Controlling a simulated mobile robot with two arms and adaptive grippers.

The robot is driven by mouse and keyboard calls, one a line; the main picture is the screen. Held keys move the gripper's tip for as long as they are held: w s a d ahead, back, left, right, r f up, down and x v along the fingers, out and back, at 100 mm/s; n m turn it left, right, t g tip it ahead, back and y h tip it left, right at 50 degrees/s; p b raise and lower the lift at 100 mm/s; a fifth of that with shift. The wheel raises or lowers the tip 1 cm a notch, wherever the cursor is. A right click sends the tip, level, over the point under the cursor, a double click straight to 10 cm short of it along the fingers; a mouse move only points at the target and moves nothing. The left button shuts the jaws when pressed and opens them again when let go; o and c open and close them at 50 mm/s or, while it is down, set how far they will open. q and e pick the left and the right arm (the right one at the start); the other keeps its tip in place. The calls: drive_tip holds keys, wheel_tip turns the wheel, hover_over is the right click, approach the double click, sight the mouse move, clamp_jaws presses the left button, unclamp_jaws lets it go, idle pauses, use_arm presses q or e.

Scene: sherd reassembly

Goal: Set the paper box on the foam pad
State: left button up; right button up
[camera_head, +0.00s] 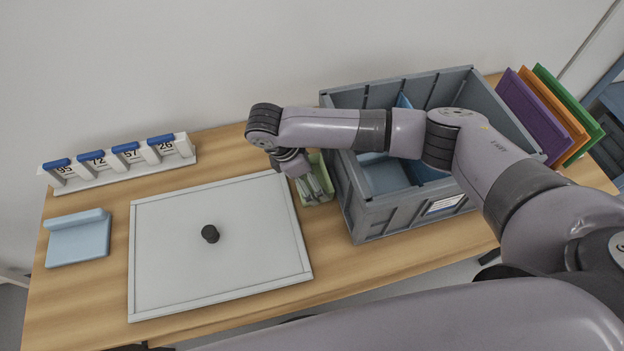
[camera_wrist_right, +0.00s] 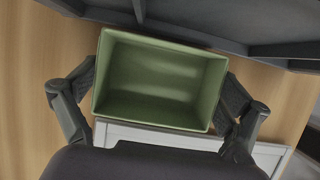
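The paper box, a green open-topped box (camera_head: 327,172), is between the white-framed board and the grey crate. The right wrist view looks down into the empty box (camera_wrist_right: 160,82). My right gripper (camera_head: 312,185) is over it, with its fingers (camera_wrist_right: 160,95) on opposite outer sides. The fingers lie close along the walls; whether they press on them is unclear. My arm and gripper hide part of the box in the head view. The light blue foam pad (camera_head: 78,245), with a raised back edge, lies at the table's left, apart from the box. My left gripper is not in view.
A white-framed grey board (camera_head: 165,265) with a black knob (camera_head: 210,233) lies between pad and box. A number stand (camera_head: 120,165) is behind the pad. The grey crate (camera_head: 385,215) is close right of the box. Colored folders (camera_head: 535,115) stand farther right.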

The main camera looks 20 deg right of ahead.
drive_tip(key=c, duration=0.3)
drive_tip(key=shift+c, duration=0.2)
